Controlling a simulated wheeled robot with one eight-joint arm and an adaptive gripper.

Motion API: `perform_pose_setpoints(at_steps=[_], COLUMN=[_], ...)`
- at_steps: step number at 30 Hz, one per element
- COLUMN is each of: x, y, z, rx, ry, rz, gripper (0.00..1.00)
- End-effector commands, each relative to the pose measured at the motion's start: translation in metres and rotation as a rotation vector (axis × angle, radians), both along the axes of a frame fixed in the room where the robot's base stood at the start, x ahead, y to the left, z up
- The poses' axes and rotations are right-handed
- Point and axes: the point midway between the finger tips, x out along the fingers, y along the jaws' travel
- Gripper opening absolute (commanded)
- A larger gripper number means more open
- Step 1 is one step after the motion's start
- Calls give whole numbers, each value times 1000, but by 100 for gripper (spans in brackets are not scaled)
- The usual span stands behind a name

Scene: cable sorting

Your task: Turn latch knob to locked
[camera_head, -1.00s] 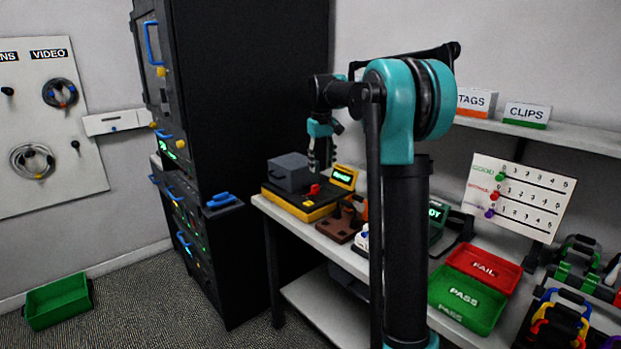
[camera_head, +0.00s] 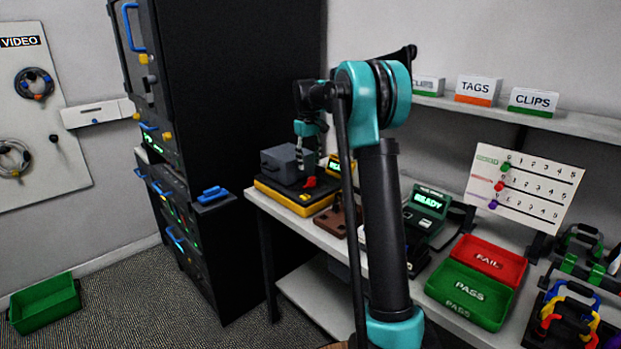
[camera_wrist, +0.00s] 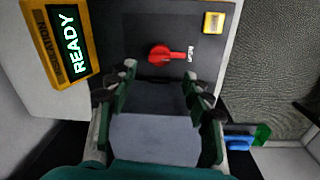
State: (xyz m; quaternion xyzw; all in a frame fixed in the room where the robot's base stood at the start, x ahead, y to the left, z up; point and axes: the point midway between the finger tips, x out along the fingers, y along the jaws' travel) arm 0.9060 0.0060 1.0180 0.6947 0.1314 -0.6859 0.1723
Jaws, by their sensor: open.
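The red latch knob (camera_head: 310,182) sits on a black and yellow unit (camera_head: 288,203), beside a grey box (camera_head: 279,165). In the wrist view the red knob (camera_wrist: 167,55) lies just beyond the fingertips, its handle pointing right at a small white label (camera_wrist: 191,54) that seems to read OPEN. My gripper (camera_head: 304,160) points down above the unit. In the wrist view my gripper (camera_wrist: 160,80) is open and empty, its fingers spread over the grey box (camera_wrist: 155,137). The knob is not between the fingers.
A yellow display (camera_wrist: 68,42) reading READY stands close by on the left of the wrist view. A brown fixture (camera_head: 337,218), a green READY terminal (camera_head: 428,203), and red (camera_head: 490,258) and green (camera_head: 470,292) trays share the bench. A dark cabinet (camera_head: 235,100) stands left.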

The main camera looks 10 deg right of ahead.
Motion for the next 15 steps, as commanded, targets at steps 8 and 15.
perform_pose_setpoints(at_steps=[8, 15], x=[1, 1], y=[-3, -4], z=[-49, -68], rx=[0, 0], ry=[0, 0], rz=[0, 0], gripper=[50, 50])
